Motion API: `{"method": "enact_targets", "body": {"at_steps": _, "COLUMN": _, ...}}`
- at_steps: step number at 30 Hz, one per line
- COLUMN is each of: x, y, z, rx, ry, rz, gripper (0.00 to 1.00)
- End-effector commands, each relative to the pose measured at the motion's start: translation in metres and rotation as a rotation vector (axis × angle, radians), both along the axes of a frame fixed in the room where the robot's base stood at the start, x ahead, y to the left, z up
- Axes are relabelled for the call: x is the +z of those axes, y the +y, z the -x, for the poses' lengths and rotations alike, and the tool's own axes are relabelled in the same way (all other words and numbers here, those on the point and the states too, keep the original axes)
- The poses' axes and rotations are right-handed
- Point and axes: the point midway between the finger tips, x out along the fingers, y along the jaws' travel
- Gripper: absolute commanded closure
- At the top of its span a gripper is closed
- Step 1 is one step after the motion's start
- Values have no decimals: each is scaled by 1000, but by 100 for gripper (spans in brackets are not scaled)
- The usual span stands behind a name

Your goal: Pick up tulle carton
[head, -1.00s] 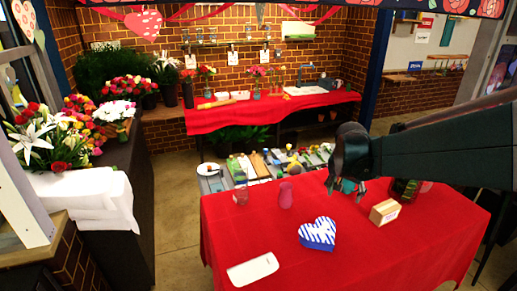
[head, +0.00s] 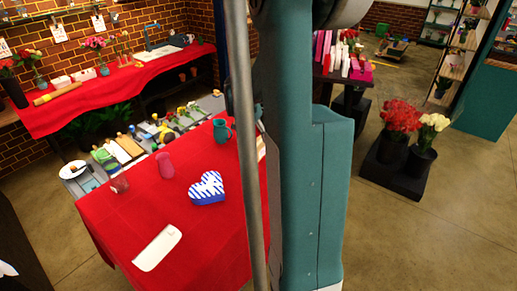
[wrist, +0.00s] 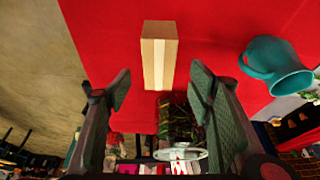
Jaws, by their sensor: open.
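The tulle carton looks to be the small tan cardboard box with a pale stripe along its top (wrist: 159,55). It sits on the red-covered table, near the top middle of the wrist view. In the head view my arm hides nearly all of it. My gripper (wrist: 160,88) is open and empty. Its two dark green fingers stand apart, with the box beyond their tips and roughly centred between them; I see no contact. In the head view the gripper is hidden behind my arm.
A teal pitcher (wrist: 278,68) stands right of the box in the wrist view. A dark patterned object (wrist: 178,118) shows between the fingers. In the head view, a striped heart box (head: 207,188), a pink vase (head: 165,165) and a white tray (head: 157,248) are on the table (head: 120,225).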

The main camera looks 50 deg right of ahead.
Motion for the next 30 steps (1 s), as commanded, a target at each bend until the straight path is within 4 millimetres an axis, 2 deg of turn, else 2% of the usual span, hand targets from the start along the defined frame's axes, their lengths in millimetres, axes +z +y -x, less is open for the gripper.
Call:
{"method": "enact_targets", "body": {"at_steps": 11, "x": -1, "y": -1, "z": 0, "rx": -2, "ry": 0, "rz": 0, "gripper": 48}}
{"method": "enact_targets", "body": {"at_steps": 22, "x": -21, "y": -10, "z": 0, "rx": -3, "ry": 0, "rz": 0, "gripper": 48}}
{"method": "enact_targets", "body": {"at_steps": 30, "x": -24, "y": -11, "z": 0, "rx": -3, "ry": 0, "rz": 0, "gripper": 48}}
